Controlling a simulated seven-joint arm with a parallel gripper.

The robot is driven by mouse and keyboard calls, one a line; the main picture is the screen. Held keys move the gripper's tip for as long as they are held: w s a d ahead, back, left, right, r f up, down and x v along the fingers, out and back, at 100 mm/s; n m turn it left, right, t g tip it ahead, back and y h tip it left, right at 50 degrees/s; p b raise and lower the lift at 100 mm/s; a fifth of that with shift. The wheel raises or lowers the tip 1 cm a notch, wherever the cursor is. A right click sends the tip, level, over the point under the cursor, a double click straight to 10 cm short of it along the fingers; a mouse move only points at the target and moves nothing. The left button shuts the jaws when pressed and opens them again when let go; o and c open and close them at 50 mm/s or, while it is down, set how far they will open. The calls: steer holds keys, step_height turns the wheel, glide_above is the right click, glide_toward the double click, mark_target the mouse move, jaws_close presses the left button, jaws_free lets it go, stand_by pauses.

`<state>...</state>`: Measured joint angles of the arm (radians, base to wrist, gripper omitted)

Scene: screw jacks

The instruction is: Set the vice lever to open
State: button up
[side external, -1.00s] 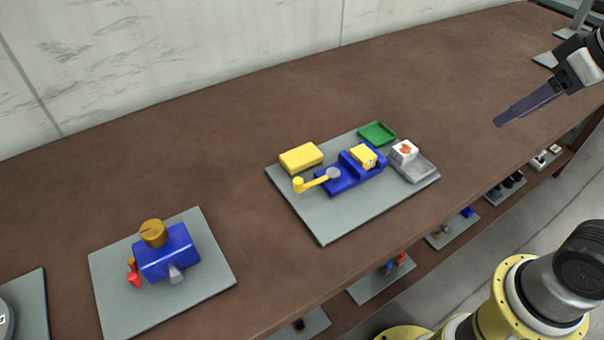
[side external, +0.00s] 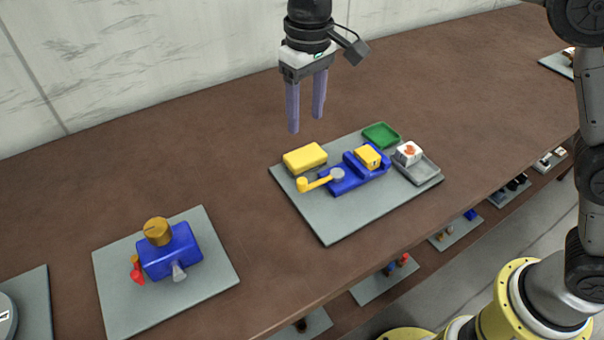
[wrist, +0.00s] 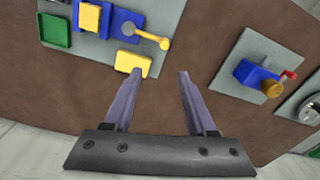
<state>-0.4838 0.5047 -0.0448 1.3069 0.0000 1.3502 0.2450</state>
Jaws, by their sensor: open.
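The blue vice (side external: 352,176) sits on a grey board in the side view, with a yellow block (side external: 368,157) between its jaws. Its yellow lever (side external: 314,183) with a round knob points left from a grey hub. In the wrist view the vice (wrist: 121,23) is at the top, and the lever (wrist: 152,41) extends right of it. My gripper (side external: 306,125) is open and empty, pointing down above the table behind the board. In the wrist view its two fingers (wrist: 159,73) are apart, with the left tip overlapping a yellow block in the picture.
A loose yellow block (side external: 305,158), a green tray (side external: 381,135) and a grey tray (side external: 424,173) holding a white block (side external: 407,153) share the board (side external: 330,226). Another board to the left carries a blue box (side external: 170,252) with a brown knob. Bare table lies between the boards.

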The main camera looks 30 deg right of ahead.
mark_target(302, 180)
steer(key=f, duration=1)
steer(key=a+f, duration=0.1)
steer(key=f, duration=0.4)
steer(key=shift+s, duration=0.25)
jaws_close()
steer(key=shift+r, duration=0.1)
stand_by(0.8)
